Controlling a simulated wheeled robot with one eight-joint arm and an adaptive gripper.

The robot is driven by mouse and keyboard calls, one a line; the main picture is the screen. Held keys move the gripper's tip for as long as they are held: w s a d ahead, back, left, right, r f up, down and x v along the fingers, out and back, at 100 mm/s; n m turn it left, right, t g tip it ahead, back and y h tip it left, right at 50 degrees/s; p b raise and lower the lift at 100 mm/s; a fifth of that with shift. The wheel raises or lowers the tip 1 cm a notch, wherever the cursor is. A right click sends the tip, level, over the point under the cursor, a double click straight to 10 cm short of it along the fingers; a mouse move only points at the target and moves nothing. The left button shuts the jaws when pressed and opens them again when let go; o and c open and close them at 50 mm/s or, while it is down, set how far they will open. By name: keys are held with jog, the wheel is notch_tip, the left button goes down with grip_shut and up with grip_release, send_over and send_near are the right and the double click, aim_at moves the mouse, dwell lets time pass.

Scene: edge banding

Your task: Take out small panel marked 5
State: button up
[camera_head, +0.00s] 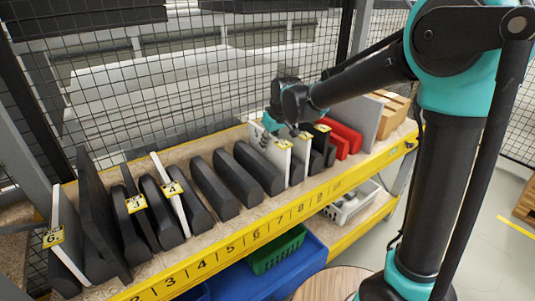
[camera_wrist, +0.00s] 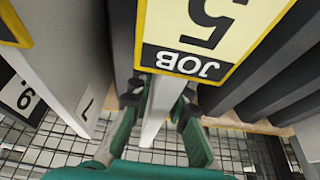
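In the wrist view the small panel (camera_wrist: 161,105) is a thin pale board standing on edge, with a yellow-framed "JOB 5" tag (camera_wrist: 205,35) on it. My gripper (camera_wrist: 160,102) has one finger on each side of this panel. Its fingertips are very close to the faces, but I cannot tell whether they press on them. In the head view my gripper (camera_head: 282,128) is over a white panel (camera_head: 268,150) in the right half of the rack. The tag there is too small to read. The panel stands upright in the rack.
The yellow-edged rack (camera_head: 215,248) holds several dark upright panels close on both sides. Tagged panels 6 (camera_head: 53,237), 3 (camera_head: 135,203) and 4 (camera_head: 172,188) stand at left. A red piece (camera_head: 345,137) is to the right. Wire mesh (camera_head: 180,80) stands behind.

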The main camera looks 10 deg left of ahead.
grip_shut()
jog(key=shift+r, duration=0.1)
